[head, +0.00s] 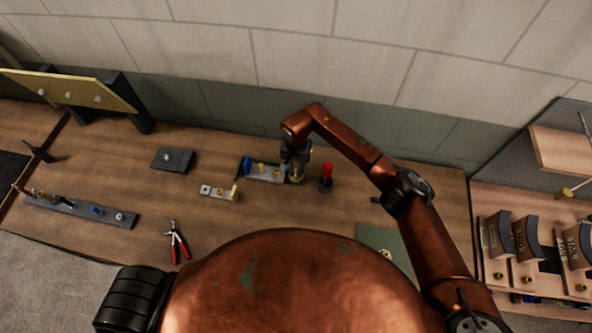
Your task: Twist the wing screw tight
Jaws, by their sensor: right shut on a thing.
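My right gripper (295,172) reaches down over the right end of a small grey block fixture (264,178) on the bench. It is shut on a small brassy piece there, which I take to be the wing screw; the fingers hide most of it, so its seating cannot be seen. A blue part (246,165) stands at the fixture's left end, with small yellow parts along its top. My left gripper is not in view.
A red-topped item (326,177) stands close right of the gripper. A light block (218,192), a dark box (173,160), red-handled pliers (176,243) and a long tool rail (80,208) lie left. A shelf (565,153) stands right.

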